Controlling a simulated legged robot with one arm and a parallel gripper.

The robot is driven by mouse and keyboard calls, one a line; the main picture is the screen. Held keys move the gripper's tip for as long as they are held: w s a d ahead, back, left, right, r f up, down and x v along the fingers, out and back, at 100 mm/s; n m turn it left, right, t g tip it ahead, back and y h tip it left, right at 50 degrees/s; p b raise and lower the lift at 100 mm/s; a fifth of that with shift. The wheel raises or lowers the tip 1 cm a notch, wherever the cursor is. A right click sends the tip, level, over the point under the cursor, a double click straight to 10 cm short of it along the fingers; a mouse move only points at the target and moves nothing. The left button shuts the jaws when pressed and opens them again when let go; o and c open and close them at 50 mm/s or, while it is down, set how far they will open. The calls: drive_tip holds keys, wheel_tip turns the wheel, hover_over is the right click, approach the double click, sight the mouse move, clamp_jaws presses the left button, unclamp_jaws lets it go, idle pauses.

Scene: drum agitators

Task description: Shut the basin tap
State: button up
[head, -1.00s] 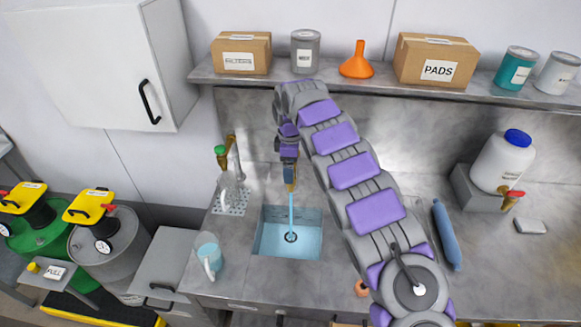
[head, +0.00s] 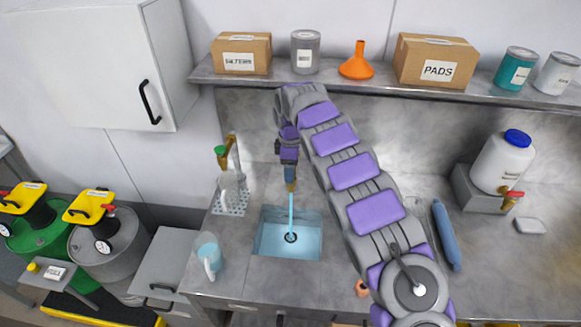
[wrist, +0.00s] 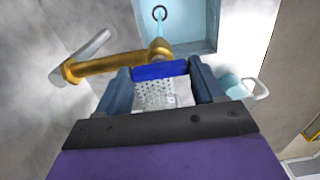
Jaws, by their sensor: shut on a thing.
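The basin tap is brass (wrist: 100,65), with a blue handle (wrist: 160,69). In the wrist view the handle lies between my two fingers, roughly in line with the brass body beside it. My gripper (wrist: 160,80) is shut on this blue handle, with a finger at each end. In the head view my gripper (head: 289,178) is above the back of the basin (head: 262,240), and my arm and gripper hide most of the tap. A stream of water (head: 291,210) runs from the brass spout down to the drain; it also shows in the wrist view (wrist: 159,28).
A second tap with a green handle (head: 221,151) stands left of the basin, by a drain grid (head: 232,204). A jug (head: 208,255) stands at the basin's left. A shelf (head: 360,82) with boxes and cans runs above. A blue roll (head: 446,235) lies right of my arm.

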drive_tip(key=shift+r+m, duration=0.1)
drive_tip(key=shift+m, duration=0.2)
drive_tip(key=m+p, duration=0.1)
drive_tip(key=m, duration=0.1)
drive_tip(key=shift+w+r+m, duration=0.1)
drive_tip(key=shift+m, duration=0.3)
drive_tip(key=m+p, duration=0.1)
drive_tip(key=m, duration=0.9)
drive_tip(key=shift+p, duration=0.35)
drive_tip(key=shift+m, duration=2.2)
drive_tip(key=o, duration=1)
drive_tip(key=shift+a, duration=0.1)
drive_tip(key=shift+o, duration=0.2)
